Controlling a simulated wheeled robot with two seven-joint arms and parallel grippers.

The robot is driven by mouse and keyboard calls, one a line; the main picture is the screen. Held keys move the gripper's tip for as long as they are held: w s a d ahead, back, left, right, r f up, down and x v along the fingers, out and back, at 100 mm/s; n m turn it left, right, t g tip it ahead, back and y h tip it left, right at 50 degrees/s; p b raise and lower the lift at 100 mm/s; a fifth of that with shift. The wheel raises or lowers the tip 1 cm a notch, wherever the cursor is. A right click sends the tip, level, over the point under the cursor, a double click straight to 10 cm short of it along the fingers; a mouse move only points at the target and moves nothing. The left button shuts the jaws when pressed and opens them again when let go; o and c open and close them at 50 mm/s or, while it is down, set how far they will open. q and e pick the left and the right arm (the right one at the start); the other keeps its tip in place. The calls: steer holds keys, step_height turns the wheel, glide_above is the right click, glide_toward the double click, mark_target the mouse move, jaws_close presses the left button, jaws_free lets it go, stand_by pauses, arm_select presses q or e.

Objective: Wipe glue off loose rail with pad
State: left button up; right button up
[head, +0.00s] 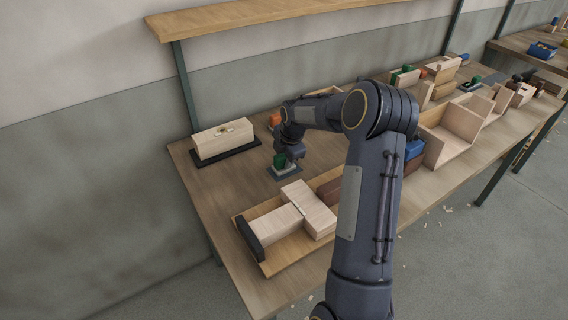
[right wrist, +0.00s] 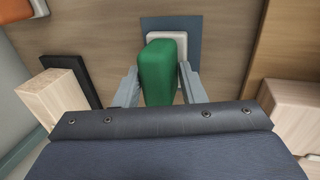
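A pad with a green grip (head: 279,160) and a pale base stands on a blue-grey mat (head: 284,175). In the right wrist view the green grip (right wrist: 160,70) is between the fingers of my right gripper (right wrist: 160,82). The fingers lie close on both sides, but whether they press on it is unclear. In the head view my right gripper (head: 288,159) is low over the mat. A pale wooden rail (head: 222,140) lies on a dark base (head: 228,157) to the left, with small whitish and dark marks on top. My left gripper is not in view.
A wooden tray (head: 284,264) at the front holds joined pale blocks (head: 310,208) with whitish spots at their joint and a dark end piece (head: 250,240). An orange item (head: 275,119) stands behind my wrist. Boxes and blocks crowd the bench's right; a shelf (head: 250,16) hangs above.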

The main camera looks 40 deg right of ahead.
steer(key=c, duration=0.3)
steer(key=shift+r, duration=0.15)
jaws_close()
steer(key=shift+r+p, duration=1.25)
steer(key=shift+r, duration=0.6)
